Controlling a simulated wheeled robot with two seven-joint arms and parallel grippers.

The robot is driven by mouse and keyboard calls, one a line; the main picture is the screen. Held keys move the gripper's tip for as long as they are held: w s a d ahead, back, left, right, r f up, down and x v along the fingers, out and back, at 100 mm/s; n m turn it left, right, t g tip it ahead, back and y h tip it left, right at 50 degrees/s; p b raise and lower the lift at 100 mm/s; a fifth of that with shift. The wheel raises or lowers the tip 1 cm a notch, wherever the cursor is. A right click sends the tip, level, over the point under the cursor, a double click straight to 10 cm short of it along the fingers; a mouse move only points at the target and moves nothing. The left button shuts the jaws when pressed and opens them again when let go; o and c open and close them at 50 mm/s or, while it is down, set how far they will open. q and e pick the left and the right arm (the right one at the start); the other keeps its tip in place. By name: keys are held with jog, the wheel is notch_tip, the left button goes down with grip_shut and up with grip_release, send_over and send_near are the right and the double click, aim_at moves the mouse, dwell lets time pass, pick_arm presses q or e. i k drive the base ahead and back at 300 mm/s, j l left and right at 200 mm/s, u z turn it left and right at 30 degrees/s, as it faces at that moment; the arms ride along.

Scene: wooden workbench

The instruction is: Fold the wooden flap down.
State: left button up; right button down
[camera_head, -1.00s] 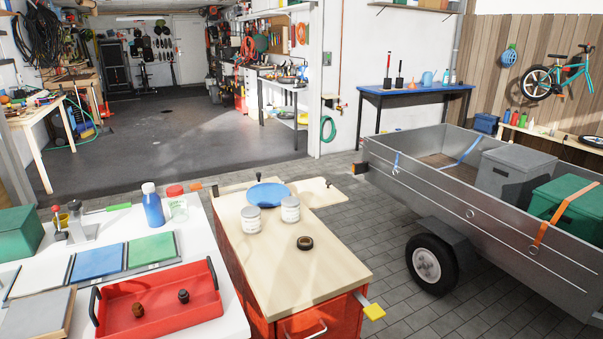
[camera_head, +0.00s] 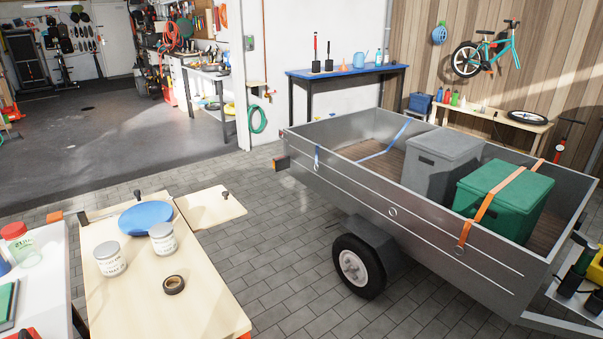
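The wooden flap (camera_head: 207,210) is a pale board at the far right side of the wooden worktop (camera_head: 205,305). It looks roughly level with the top and has a small dark knob (camera_head: 225,194) on it. Its underside and any support are hidden. A blue disc (camera_head: 146,218) lies on the worktop close beside the flap. Neither of my grippers is in view.
Two pale lidded cans (camera_head: 110,259) (camera_head: 162,239) and a dark ring-shaped roll (camera_head: 174,284) are on the worktop. A metal trailer (camera_head: 400,215) with a grey box and a green box stands at the right. Paved floor (camera_head: 275,260) lies open between worktop and trailer.

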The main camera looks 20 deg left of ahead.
aim_at(210, 207)
jog(key=i+l+z, duration=0.15)
jog(key=i, duration=0.25)
jog(key=i+z, duration=0.2)
jog(key=i, duration=0.25)
jog(key=i+j+u, duration=0.1)
jog(key=i+u, duration=0.85)
jog(key=i+l+u, duration=0.2)
jog(key=i+u, duration=0.25)
jog(key=k, duration=0.1)
